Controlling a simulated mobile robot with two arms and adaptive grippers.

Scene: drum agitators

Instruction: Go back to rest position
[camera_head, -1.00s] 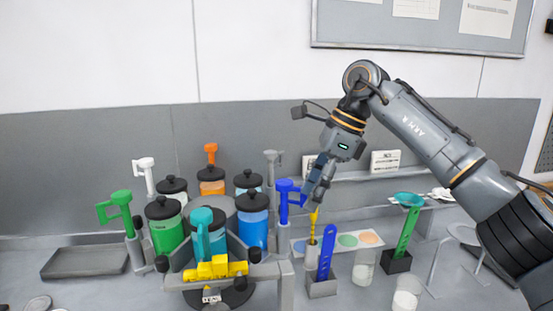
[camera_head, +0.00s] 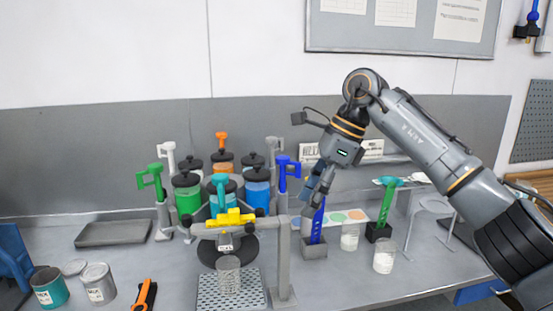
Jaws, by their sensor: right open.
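My right gripper (camera_head: 309,205) is open and points down, with its arm coming in from the right. Its fingertips are in front of or beside a blue scoop (camera_head: 318,222) that stands upright in a grey holder (camera_head: 314,246); I cannot tell whether they touch. I see nothing between the fingers. The drum agitator stand, with green (camera_head: 187,198) and blue (camera_head: 257,196) lidded jars and a yellow valve piece (camera_head: 231,218), is to the gripper's left. My left gripper is not in view.
A grey tray (camera_head: 113,233) sits at the back left.

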